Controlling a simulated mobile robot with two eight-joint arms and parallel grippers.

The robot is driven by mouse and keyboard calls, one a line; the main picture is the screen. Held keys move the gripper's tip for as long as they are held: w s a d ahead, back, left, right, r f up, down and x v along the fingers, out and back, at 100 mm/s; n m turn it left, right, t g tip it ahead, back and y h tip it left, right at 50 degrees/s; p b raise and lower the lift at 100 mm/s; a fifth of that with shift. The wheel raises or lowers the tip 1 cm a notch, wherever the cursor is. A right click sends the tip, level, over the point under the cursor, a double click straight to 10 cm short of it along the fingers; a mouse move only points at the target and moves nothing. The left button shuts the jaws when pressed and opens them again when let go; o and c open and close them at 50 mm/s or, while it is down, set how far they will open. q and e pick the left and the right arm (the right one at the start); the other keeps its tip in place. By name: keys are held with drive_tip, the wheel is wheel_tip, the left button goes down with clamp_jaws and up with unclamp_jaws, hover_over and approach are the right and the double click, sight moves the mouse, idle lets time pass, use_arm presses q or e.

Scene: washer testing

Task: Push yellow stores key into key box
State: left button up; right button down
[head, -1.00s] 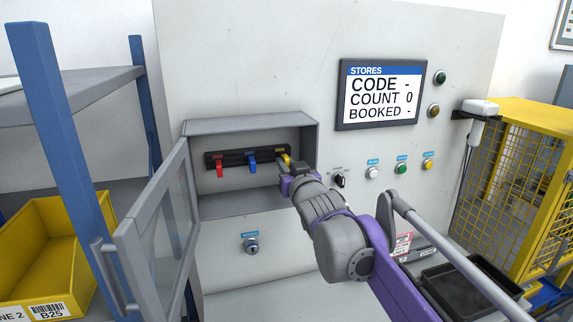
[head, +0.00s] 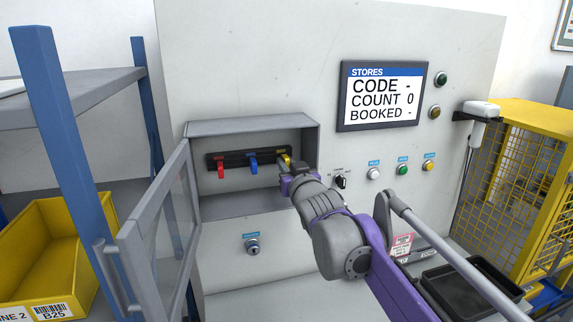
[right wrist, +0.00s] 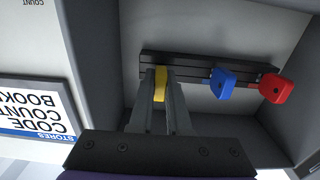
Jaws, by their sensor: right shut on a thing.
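The key box (head: 253,123) is a grey recess in the panel with its glazed door (head: 160,230) swung open to the left. A black key rail (head: 236,159) runs across its back wall. The yellow key (head: 285,158) is at the rail's right end, mostly hidden by my right gripper (head: 285,167). In the right wrist view the two fingers (right wrist: 161,95) are shut on the yellow key (right wrist: 161,84), at the rail. How deep the key sits in the rail cannot be told. My left gripper is not in view.
A red key (head: 220,168) and a blue key (head: 252,164) hang on the same rail left of my gripper. A stores screen (head: 381,95), a selector switch (head: 340,181) and several buttons lie to the right. A blue-post shelf (head: 70,150) and yellow bin (head: 40,245) stand left.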

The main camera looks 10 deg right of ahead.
drive_tip(key=shift+w, duration=0.45)
idle(0.3)
drive_tip(key=c, duration=0.8)
unclamp_jaws()
drive_tip(key=shift+s, duration=0.1)
drive_tip(key=s+b, duration=0.1)
drive_tip(key=s, duration=0.9)
drive_tip(key=s+f+g, duration=0.6)
drive_tip(key=s+f, duration=0.8)
drive_tip(key=f, duration=0.5)
drive_tip(key=s+f+g, duration=0.6)
drive_tip(key=s+f, duration=0.9)
drive_tip(key=f, duration=0.5)
drive_tip(key=shift+s+d+g+h, duration=0.25)
drive_tip(key=shift+d+g+h, duration=0.05)
